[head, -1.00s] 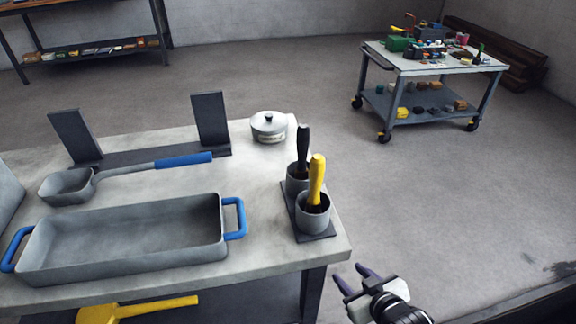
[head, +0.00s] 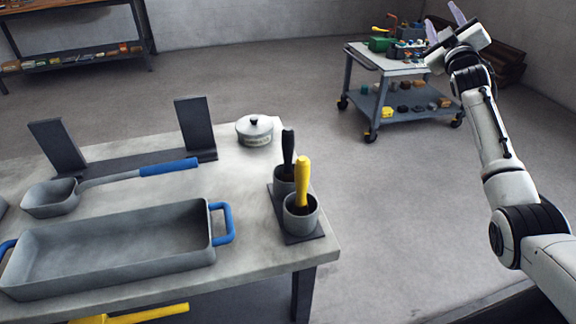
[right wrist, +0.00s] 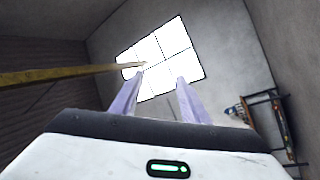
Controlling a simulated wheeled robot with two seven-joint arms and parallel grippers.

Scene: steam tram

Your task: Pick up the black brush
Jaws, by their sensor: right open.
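The black brush (head: 288,150) stands upright, handle up, in the rear grey cup (head: 284,181) near the right edge of the table. A yellow brush (head: 302,180) stands in the front grey cup (head: 300,219), close in front of it. My right gripper (head: 444,22) is raised high at the upper right of the head view, well away from the black brush. It is open and empty; the right wrist view shows its two fingers (right wrist: 158,100) apart with nothing between them, pointing toward a window. My left gripper is not in view.
Both cups stand on a dark base on the table (head: 235,180). A lidded pot (head: 254,130) sits behind them. A long grey tray (head: 115,250) and a blue-handled ladle (head: 110,181) lie left. A wheeled cart (head: 375,60) stands farther back. Floor right of the table is clear.

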